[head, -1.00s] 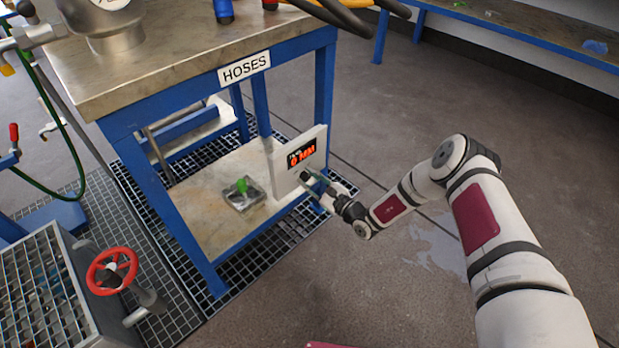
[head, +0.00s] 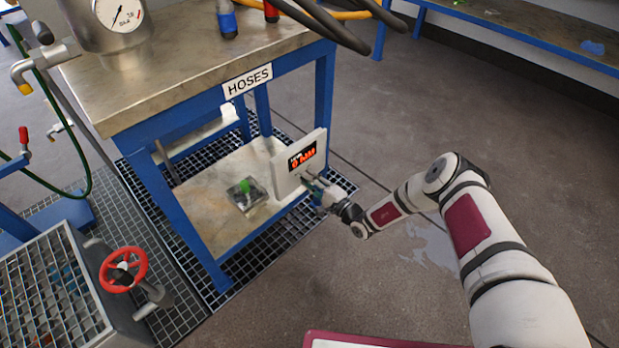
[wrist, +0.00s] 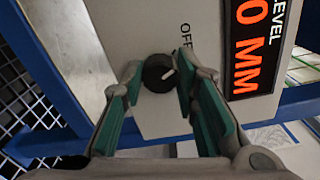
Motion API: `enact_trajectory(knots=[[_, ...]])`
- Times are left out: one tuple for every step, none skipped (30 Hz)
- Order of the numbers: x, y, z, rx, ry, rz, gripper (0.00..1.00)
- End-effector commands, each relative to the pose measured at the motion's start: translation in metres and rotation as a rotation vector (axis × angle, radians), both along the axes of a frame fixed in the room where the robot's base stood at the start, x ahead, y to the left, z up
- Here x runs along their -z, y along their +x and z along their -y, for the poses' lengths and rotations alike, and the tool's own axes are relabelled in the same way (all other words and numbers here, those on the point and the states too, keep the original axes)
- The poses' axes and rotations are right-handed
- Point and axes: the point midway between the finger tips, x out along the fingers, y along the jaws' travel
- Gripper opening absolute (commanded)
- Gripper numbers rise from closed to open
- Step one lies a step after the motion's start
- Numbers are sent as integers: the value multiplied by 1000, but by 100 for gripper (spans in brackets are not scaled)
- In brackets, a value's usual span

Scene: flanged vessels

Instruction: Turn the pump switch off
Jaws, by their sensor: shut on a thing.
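The pump switch is a round black knob (wrist: 157,73) with a white pointer line, on a white panel in the wrist view. The line slants toward the upper right of the picture. The word OFF (wrist: 187,38) is printed beside the knob, turned sideways. My gripper (wrist: 157,76) has its two green-padded fingers on either side of the knob, shut on it. In the head view, the panel (head: 288,184) stands at the right edge of the lower shelf, and my gripper (head: 318,187) is at its face. The knob is too small to make out there.
The panel's red display (head: 302,157) reads 0 MM. A green-handled fitting (head: 245,187) sits on the lower shelf behind the panel. Blue table legs (head: 324,100) and a HOSES sign (head: 246,81) are close by. Open floor (head: 400,130) lies to the right.

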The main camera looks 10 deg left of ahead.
Motion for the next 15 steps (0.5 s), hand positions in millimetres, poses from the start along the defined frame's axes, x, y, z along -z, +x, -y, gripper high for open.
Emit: enact_trajectory(knots=[[0,-1,0,0,-21,24,0],[0,-1,0,0,-33,40,0],[-1,-1,0,0,-49,61,0],[0,-1,0,0,-61,77,0],[0,-1,0,0,-71,89,0],[0,-1,0,0,-84,106,0],[0,-1,0,0,-93,116,0],[0,-1,0,0,-102,127,0],[1,-1,0,0,-112,140,0],[1,-1,0,0,-118,149,0],[1,-1,0,0,-125,156,0],[1,-1,0,0,-131,165,0],[1,-1,0,0,-136,171,0],[1,-1,0,0,-141,177,0],[1,-1,0,0,-144,182,0]])
